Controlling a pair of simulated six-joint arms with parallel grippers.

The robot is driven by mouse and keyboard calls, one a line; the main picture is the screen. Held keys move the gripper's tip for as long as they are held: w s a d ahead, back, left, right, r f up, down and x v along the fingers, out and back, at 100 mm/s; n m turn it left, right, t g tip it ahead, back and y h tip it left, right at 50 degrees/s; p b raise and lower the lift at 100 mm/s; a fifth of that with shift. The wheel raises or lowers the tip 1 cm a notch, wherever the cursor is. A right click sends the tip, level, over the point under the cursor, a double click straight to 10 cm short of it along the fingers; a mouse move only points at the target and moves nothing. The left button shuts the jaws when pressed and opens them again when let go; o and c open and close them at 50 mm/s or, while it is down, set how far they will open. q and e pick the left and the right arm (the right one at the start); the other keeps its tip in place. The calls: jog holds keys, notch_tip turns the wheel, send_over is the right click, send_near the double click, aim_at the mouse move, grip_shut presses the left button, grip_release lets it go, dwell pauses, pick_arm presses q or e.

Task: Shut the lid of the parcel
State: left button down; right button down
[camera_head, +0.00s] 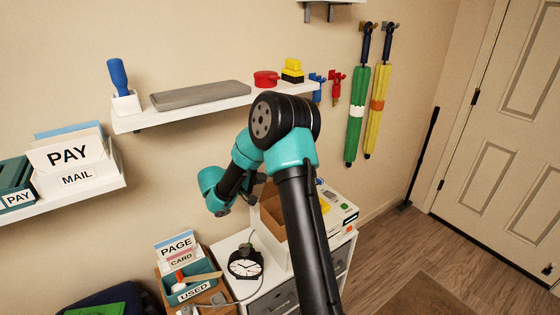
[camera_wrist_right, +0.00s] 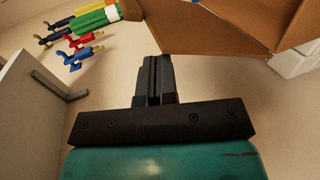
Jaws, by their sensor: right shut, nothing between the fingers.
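The parcel (camera_head: 272,212) is an open brown cardboard box on the white cabinet, partly hidden behind my right arm. Its cardboard flaps (camera_wrist_right: 215,28) fill the top right of the right wrist view, and one flap stands out from the box. My right gripper (camera_head: 257,181) is beside the box's upper left edge in the head view, mostly hidden by my arm. In the wrist view its fingers (camera_wrist_right: 154,68) are shut and empty, close to the flap's edge. I cannot tell whether they touch it. My left gripper is not in view.
A wall shelf (camera_head: 185,112) hangs above. A teal card holder (camera_head: 190,285) stands at lower left. Umbrellas (camera_head: 356,115) hang at right.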

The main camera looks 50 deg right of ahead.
jog(key=shift+s+a+f, duration=0.2)
jog(key=shift+s, duration=0.4)
jog(key=shift+s+a+f, duration=0.2)
jog(key=shift+s, duration=0.35)
jog(key=shift+s+a+f, duration=0.2)
jog(key=shift+s+f, duration=0.15)
jog(key=shift+s, duration=0.2)
jog(key=shift+s+a+f, duration=0.2)
jog(key=shift+s+f, duration=0.1)
jog(key=shift+s, duration=0.2)
jog(key=shift+s+a+f, duration=0.2)
jog(key=shift+s+f, duration=0.25)
jog(key=shift+s, duration=0.05)
jog(key=shift+s+a+f, duration=0.15)
jog(key=shift+s+f, duration=0.25)
jog(key=shift+s, duration=0.05)
